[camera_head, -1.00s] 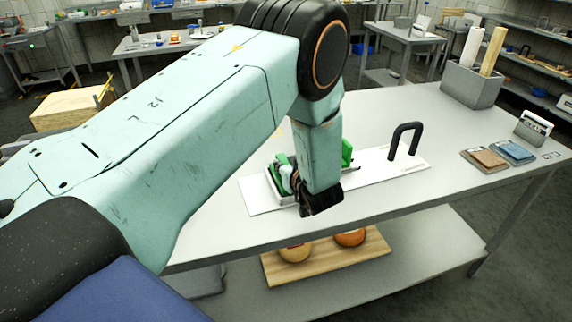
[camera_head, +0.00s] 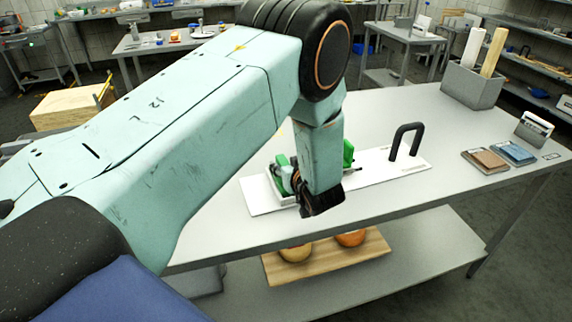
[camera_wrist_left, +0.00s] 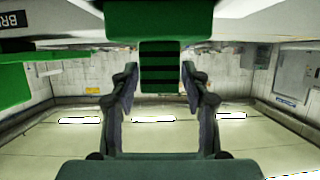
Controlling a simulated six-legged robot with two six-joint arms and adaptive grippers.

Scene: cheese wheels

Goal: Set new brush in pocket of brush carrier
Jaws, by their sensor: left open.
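A white board (camera_head: 262,199) lies on the grey table, with a tall black handle (camera_head: 406,138) standing at its right part. A green fixture (camera_head: 348,153) shows on the board on either side of my left wrist, which hides its middle. My left gripper (camera_head: 288,178) is low over the board beside the green parts, mostly hidden by its own wrist. In the left wrist view my left gripper (camera_wrist_left: 159,69) is open. A green block with dark stripes (camera_wrist_left: 160,66) shows between its fingertips; contact cannot be told. I cannot tell brush from carrier. My right gripper is not in view.
Cheese wheels rest on a wooden board (camera_head: 330,262) on the lower shelf.

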